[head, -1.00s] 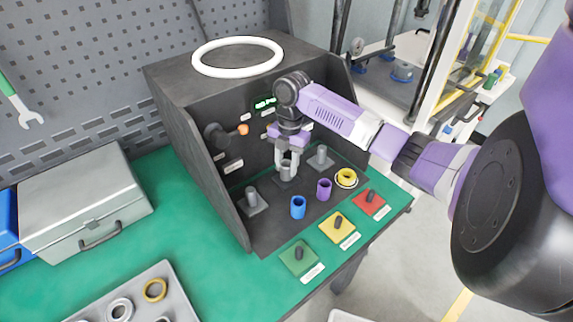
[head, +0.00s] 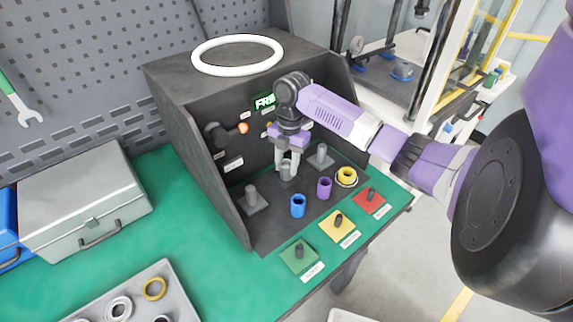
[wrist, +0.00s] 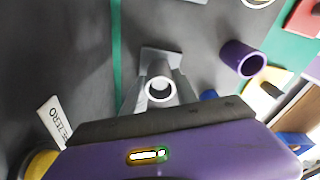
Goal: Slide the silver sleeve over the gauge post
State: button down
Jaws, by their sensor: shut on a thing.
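The silver sleeve (head: 286,172) is a short grey tube, held upright between the fingers of my gripper (head: 287,162) inside the dark test box. In the wrist view my gripper (wrist: 159,98) is shut on the sleeve (wrist: 159,89), whose pale rim shows end-on. A square base plate (wrist: 162,57) shows just beyond it, so the sleeve is over or around the middle post's spot. The middle post itself is hidden, and I cannot tell how deep it sits in the sleeve. Similar grey posts stand at left (head: 251,196) and at right (head: 321,155).
A blue sleeve (head: 298,206), a purple sleeve (head: 324,188) and a yellow ringed part (head: 346,176) stand in front. Green (head: 299,257), yellow (head: 338,224) and red (head: 369,202) switch plates line the front edge. Box side walls (head: 214,190) flank the arm. A tray of rings (head: 170,287) lies at lower left.

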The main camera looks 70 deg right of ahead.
dwell(0.4)
jog(key=c, duration=0.9)
grip_release()
notch_tip(320, 180, up, 9)
jog(key=p, duration=0.7)
jog(key=shift+f, duration=0.1)
